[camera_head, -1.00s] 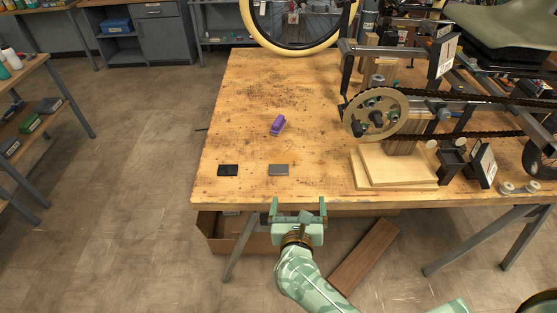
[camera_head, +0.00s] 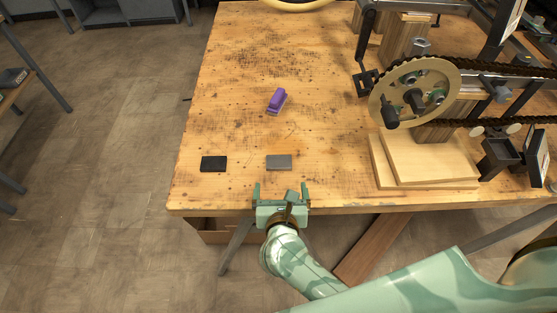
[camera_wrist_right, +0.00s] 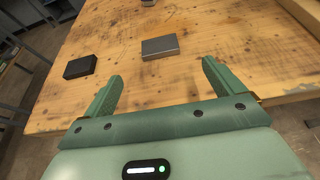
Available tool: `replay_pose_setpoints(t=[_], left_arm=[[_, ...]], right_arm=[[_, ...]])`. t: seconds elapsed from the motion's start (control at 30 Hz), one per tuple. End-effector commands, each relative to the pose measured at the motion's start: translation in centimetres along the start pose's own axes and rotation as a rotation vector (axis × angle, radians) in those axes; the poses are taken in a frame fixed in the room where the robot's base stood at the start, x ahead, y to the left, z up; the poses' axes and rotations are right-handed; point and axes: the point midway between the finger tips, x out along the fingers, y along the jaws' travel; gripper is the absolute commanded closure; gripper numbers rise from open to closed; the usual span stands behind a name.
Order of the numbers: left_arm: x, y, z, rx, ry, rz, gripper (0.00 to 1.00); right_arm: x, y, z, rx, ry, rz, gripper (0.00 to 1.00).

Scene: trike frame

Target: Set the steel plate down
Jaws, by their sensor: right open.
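The steel plate (camera_head: 278,162) is a small flat grey block lying on the wooden table near its front edge. It also shows in the right wrist view (camera_wrist_right: 160,47), just beyond the fingertips. My right gripper (camera_head: 281,188) is open and empty at the table's front edge, on the near side of the plate and roughly in line with it. In the right wrist view its two fingers (camera_wrist_right: 160,74) are spread wide and apart from the plate. My left gripper is not in view.
A black block (camera_head: 214,163) lies left of the plate. A purple object (camera_head: 277,101) lies farther back. Stacked wooden boards (camera_head: 430,162) and the chainring (camera_head: 415,92) of the trike frame stand to the right. The table (camera_head: 235,125) around the plate is otherwise clear.

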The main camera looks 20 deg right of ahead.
Motion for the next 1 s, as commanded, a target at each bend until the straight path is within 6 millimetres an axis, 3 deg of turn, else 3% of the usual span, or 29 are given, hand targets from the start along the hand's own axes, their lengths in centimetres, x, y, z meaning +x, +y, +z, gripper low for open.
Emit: replay_pose_setpoints(t=[0.03,0.2,0.43,0.63,0.97,1.0], left_arm=[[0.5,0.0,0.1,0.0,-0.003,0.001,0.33],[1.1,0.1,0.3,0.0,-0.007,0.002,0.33],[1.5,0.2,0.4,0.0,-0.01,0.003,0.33],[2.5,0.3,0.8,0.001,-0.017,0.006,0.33],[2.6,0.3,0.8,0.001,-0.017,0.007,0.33],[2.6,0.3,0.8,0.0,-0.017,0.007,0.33]], right_arm=[[1.5,0.0,-0.1,-0.002,-0.003,-0.002,0.06],[4.8,0.0,-0.2,-0.002,-0.001,-0.001,0.06],[6.8,0.0,-0.1,-0.001,-0.001,-0.002,0.06],[10.1,0.2,-0.4,-0.002,0.0,-0.002,0.06],[11.1,0.2,-0.1,0.0,0.0,-0.001,0.06],[11.1,0.2,-0.1,0.0,0.0,-0.001,0.15]])
